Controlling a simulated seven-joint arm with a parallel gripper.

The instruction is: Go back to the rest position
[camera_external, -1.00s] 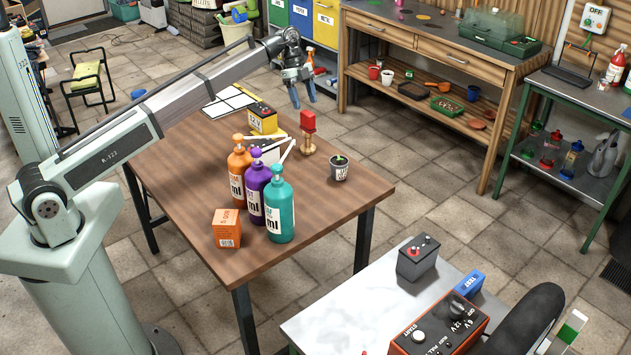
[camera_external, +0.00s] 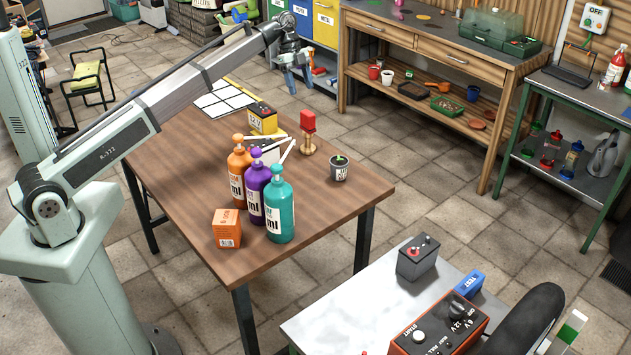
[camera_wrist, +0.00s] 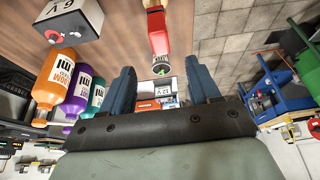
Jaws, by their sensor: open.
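My gripper (camera_external: 299,82) is open and empty, raised in the air beyond the far right edge of the wooden table (camera_external: 330,205). In the wrist view its two blue fingers (camera_wrist: 157,90) stand apart with nothing held between them. My arm reaches over the table from the left. Nothing touches the fingers.
A workbench (camera_external: 430,45) stands behind to the right. Tiled floor lies between.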

